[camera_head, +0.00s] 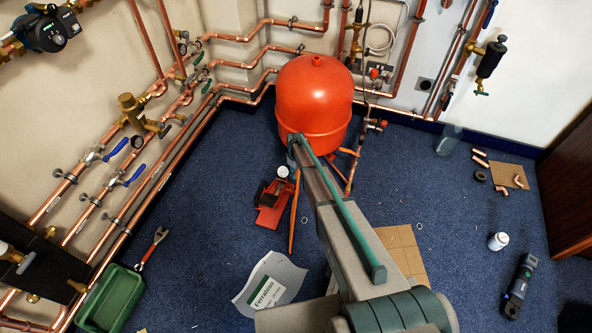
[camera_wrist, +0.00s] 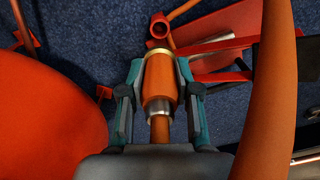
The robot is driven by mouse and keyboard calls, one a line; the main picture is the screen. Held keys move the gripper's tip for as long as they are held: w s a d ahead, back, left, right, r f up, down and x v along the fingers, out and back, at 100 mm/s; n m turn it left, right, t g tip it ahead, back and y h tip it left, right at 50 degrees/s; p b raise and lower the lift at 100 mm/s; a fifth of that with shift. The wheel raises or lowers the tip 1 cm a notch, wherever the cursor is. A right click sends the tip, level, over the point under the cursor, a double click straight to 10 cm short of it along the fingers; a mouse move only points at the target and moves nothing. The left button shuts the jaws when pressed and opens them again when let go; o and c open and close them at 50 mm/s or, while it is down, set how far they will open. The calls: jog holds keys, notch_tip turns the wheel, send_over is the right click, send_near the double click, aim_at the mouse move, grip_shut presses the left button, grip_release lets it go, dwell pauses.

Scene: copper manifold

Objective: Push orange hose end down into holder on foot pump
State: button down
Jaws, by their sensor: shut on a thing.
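My gripper (camera_wrist: 161,70) is shut on the orange hose end (camera_wrist: 158,78) in the wrist view, one teal finger on each side. The hose end has a brass-coloured rim and a silver collar. Just beyond its tip is a small round red holder (camera_wrist: 158,27) with a dark opening, on the red foot pump (camera_wrist: 213,33). In this view the tip appears just short of the holder; I cannot tell the height gap. In the head view the foot pump (camera_head: 271,204) with its round gauge lies on the floor, and my arm hides the hose end.
A large red expansion vessel (camera_head: 315,97) stands right beside my gripper. It fills the left of the wrist view (camera_wrist: 45,110). A thick orange hose length (camera_wrist: 267,95) curves close by on the right. Cardboard (camera_head: 405,250) and a Ferralino bag (camera_head: 268,287) lie nearby.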

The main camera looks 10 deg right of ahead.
aim_at(296, 179)
jog(key=shift+f+b, duration=0.9)
jog(key=shift+f, duration=2.2)
jog(key=shift+f, duration=0.25)
jog(key=shift+f+b, duration=0.5)
jog(key=shift+f, duration=0.7)
jog(key=shift+f, duration=0.75)
jog(key=c, duration=0.7)
grip_release()
jog(key=shift+c, duration=0.2)
